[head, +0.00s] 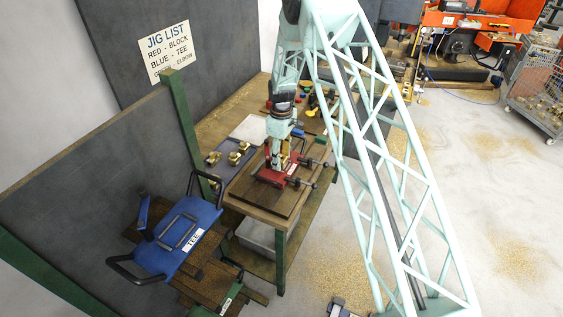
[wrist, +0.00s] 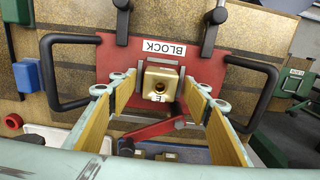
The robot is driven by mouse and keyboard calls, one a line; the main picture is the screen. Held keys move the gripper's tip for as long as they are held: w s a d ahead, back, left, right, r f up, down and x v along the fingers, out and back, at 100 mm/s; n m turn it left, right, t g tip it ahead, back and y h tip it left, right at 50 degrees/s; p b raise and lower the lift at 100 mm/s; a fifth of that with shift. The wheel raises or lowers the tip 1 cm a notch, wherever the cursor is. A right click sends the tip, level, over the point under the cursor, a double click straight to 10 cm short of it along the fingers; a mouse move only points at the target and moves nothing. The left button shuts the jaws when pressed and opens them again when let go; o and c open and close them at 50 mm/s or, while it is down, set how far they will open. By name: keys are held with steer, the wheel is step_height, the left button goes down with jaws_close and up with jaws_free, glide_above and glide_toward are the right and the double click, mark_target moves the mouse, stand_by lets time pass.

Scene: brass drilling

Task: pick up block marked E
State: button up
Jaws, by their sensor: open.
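A brass block (wrist: 162,82) with a round hole and a letter that looks like E sits in the red jig (wrist: 118,60) labelled BLOCK in the wrist view. My gripper (wrist: 160,88) is open, with one yellow-padded finger on each side of the block. Gaps show between the pads and the block. In the head view my gripper (head: 284,158) hangs over the red jig (head: 272,177) on the wooden bench, and the block is mostly hidden by the gripper and jig there.
Black handles flank the red jig, and clamp levers (head: 312,185) stick out at its right. A tray with several brass parts (head: 235,158) lies left of it. A blue jig (head: 178,237) labelled TEE stands at lower left. Green frame posts (head: 188,125) rise close by.

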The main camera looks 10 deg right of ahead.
steer(key=shift+f, duration=0.2)
stand_by(0.5)
steer(key=c, duration=1.3)
